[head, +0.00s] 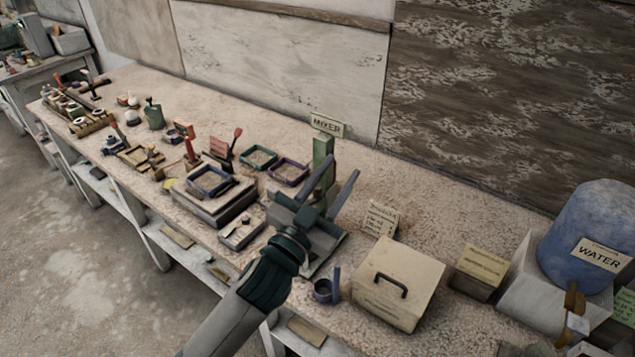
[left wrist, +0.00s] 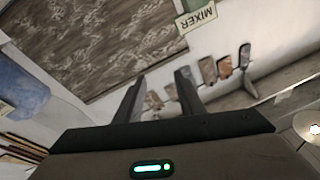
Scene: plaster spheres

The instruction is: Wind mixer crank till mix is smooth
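The mixer's green post (head: 322,155) stands toward the back of the bench, with a "MIXER" sign (head: 327,125) on top. The sign shows upside down in the left wrist view (left wrist: 197,18). My left gripper (head: 343,166) is in front of the post in the head view, fingers apart and pointing up and away. Its fingers also show apart and empty in the left wrist view (left wrist: 160,78). The gripper and arm cover much of the mixer's lower part, and I cannot make out the crank or the mix. My right gripper is not in view.
A lidded box (head: 398,285) with a dark handle and a small blue cup (head: 323,291) stand right of my left arm. A blue water container (head: 590,235) stands at far right. Trays (head: 210,181) and small tools crowd the bench to the left.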

